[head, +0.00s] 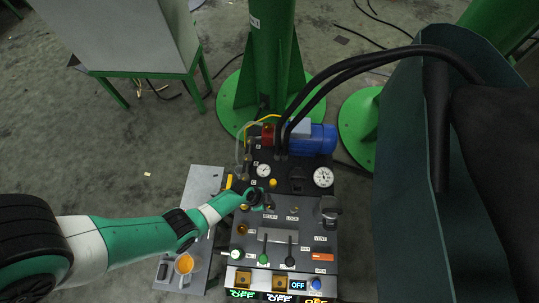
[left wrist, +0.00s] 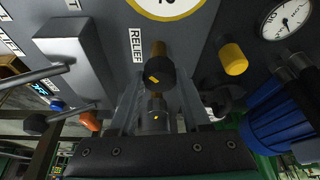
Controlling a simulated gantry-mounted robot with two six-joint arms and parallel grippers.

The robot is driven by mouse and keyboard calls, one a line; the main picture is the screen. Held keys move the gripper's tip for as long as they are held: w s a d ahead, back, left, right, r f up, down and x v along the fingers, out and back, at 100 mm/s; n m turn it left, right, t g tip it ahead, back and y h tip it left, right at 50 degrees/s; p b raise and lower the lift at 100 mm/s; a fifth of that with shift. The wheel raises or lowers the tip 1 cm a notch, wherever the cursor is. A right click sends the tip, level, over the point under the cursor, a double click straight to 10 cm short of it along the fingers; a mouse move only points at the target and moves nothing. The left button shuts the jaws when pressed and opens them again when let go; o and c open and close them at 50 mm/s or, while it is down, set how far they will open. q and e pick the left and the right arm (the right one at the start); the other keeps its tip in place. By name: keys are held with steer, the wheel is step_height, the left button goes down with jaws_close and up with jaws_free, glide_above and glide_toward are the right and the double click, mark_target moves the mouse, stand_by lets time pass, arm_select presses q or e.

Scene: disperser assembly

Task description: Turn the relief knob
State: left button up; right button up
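The relief knob (left wrist: 159,72) is a dark knob on a brass stem, beside the RELIEF label in the left wrist view. My left gripper (left wrist: 160,92) has its two grey fingers apart, one on each side of the knob's line. The fingertips are close to the knob; I see no clear contact with it. In the head view my left gripper (head: 254,196) is over the upper left of the dark control panel (head: 306,216), and it hides the relief knob there. My right gripper is not in view.
A yellow knob (left wrist: 233,58) and a pressure gauge (left wrist: 286,18) are to the right of the relief knob. The panel also carries levers (head: 290,257) and lit OFF displays. A blue motor (head: 318,140) and black hoses (head: 350,66) are behind it.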

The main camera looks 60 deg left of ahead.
arm_select(q)
jaws_close()
steer(key=shift+n, duration=0.3)
steer(key=shift+r+n+y+p, duration=0.1)
steer(key=shift+n+y+p, duration=0.4)
steer(key=shift+n, duration=0.3)
steer(key=n, duration=0.2)
steer(key=shift+d+n+t+y+p, duration=0.15)
steer(key=shift+n+t+y+p, duration=0.15)
steer(key=shift+y, duration=0.1)
steer(key=shift+n+y, duration=0.5)
steer(key=shift+n, duration=0.6)
steer(key=shift+d+n+y, duration=0.1)
steer(key=shift+n+y, duration=0.3)
steer(key=shift+n, duration=0.8)
